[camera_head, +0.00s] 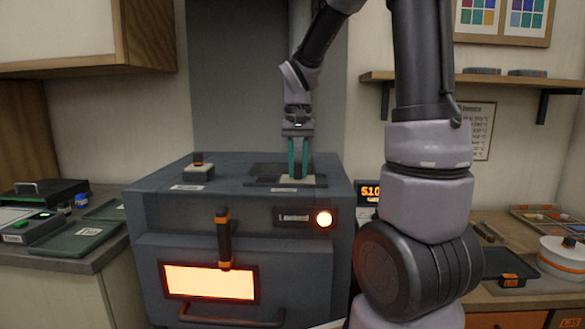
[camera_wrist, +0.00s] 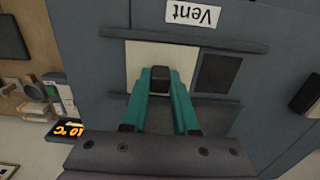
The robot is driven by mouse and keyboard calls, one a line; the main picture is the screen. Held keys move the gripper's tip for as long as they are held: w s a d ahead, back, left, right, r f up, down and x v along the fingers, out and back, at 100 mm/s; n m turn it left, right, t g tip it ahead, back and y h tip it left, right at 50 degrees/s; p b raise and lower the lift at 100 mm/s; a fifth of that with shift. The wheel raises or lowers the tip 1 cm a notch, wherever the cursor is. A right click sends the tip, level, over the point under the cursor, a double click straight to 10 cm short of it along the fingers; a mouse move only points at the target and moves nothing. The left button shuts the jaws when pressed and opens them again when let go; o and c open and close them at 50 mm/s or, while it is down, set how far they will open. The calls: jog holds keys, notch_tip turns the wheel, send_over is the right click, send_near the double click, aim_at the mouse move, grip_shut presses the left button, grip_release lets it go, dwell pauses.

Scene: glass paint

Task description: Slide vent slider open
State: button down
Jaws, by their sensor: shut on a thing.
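The vent slider (camera_wrist: 139,63) is a pale plate between two dark rails on top of the grey furnace (camera_head: 160,195). A dark knob (camera_wrist: 160,75) stands up from the plate. In the head view the pale plate (camera_head: 318,181) lies at the right part of the rails. My gripper (camera_head: 298,176) points straight down with its teal fingers at the plate. In the wrist view my gripper (camera_wrist: 160,84) is shut on the knob, which shows between the fingertips. A dark square area (camera_wrist: 217,73) lies beside the plate. A "Vent" label (camera_wrist: 192,14) is beside the rails.
A switch block (camera_head: 199,172) stands on the furnace top at left. The front has an orange-banded handle (camera_head: 224,240), a glowing window (camera_head: 205,282) and a round light (camera_head: 324,219). An orange display (camera_head: 370,191) is at right. The furnace top between switch and rails is clear.

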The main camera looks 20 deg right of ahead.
aim_at(300, 166)
jog(key=c, duration=0.7)
grip_release()
jog(key=shift+d, duration=0.3)
jog(key=shift+r, duration=0.15)
notch_tip(300, 166, up, 11)
jog(key=shift+f, duration=0.2)
jog(key=s+t, duration=0.2)
jog(key=s, duration=0.3)
jog(key=s+a+t+y, duration=0.1)
jog(key=s+t, duration=0.1)
jog(key=s, duration=0.3)
jog(key=s+a+t+y, duration=0.1)
jog(key=s+t, duration=0.2)
jog(key=s, duration=0.2)
jog(key=shift+a, duration=0.15)
